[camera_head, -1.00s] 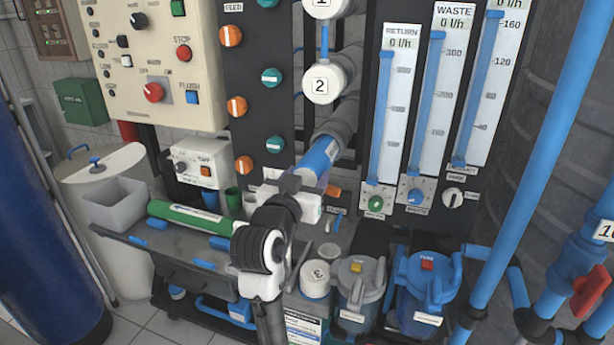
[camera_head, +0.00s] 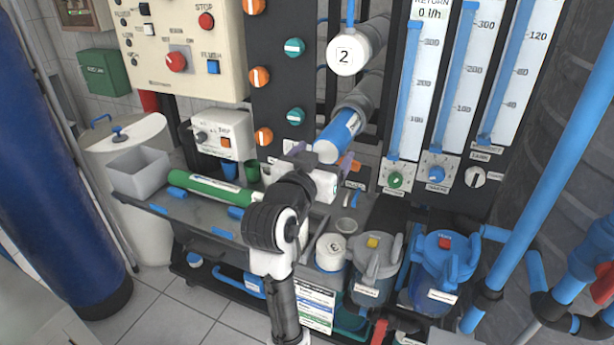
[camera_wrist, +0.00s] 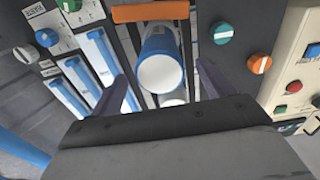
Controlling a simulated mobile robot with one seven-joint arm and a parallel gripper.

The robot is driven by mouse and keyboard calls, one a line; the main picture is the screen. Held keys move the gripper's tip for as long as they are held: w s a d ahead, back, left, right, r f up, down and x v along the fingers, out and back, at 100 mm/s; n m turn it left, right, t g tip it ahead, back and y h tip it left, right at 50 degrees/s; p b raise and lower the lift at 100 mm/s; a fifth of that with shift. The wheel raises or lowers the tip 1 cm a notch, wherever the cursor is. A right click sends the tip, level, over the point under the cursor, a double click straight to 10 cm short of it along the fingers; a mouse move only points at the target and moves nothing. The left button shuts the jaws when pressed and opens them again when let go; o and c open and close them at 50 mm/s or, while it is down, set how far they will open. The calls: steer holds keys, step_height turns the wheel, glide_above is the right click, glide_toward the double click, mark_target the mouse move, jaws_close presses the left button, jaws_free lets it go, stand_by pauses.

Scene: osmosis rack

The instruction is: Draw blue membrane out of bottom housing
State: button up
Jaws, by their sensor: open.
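The blue membrane (camera_head: 343,130) sticks partway out of the grey bottom housing (camera_head: 358,97), tilted down toward me. Its white round end also shows in the wrist view (camera_wrist: 161,73). My gripper (camera_head: 322,160) is at the membrane's protruding end. In the wrist view my two dark fingers (camera_wrist: 160,78) are spread apart, one on either side of the membrane end, with gaps visible. Nothing is held. The back of the membrane is hidden inside the housing.
A housing with a white cap marked 2 (camera_head: 348,54) is above. A green tube (camera_head: 210,188) lies on the bench (camera_head: 150,205), left of my arm. A loose white cap (camera_head: 331,252) and lidded canisters (camera_head: 437,262) stand lower right. Flow meters (camera_head: 405,90) rise to the right.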

steer(key=b+v, duration=0.5)
steer(key=v, duration=0.2)
steer(key=shift+f, duration=0.2)
